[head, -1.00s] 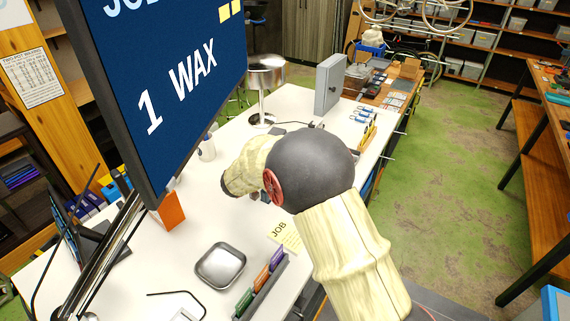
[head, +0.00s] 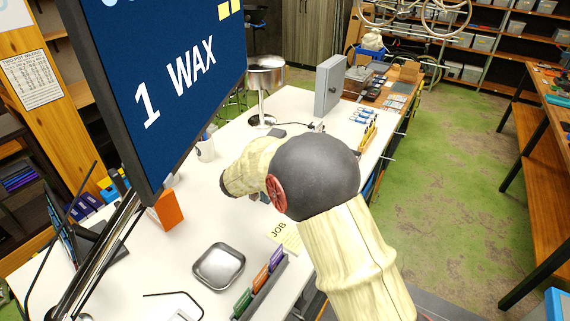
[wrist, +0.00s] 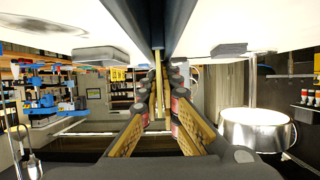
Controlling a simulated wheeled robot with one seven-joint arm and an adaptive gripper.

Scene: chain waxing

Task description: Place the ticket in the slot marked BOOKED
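A pale yellow ticket printed JOB (head: 285,236) lies on the white bench, partly hidden behind my arm. Next to it a dark holder (head: 268,292) carries green, orange and purple tabs; no BOOKED marking is readable. My gripper is hidden behind my arm in the head view. In the wrist view its fingers (wrist: 161,92) converge with their tips close together. A thin tan strip (wrist: 159,72) shows between them; I cannot tell if it is held or lies beyond.
A metal tray (head: 219,266) sits left of the ticket. A large screen (head: 160,75) rises over the bench's left side. A metal pot (head: 265,76) and a grey box (head: 329,86) stand at the back. White bench top (head: 190,232) is clear around the tray.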

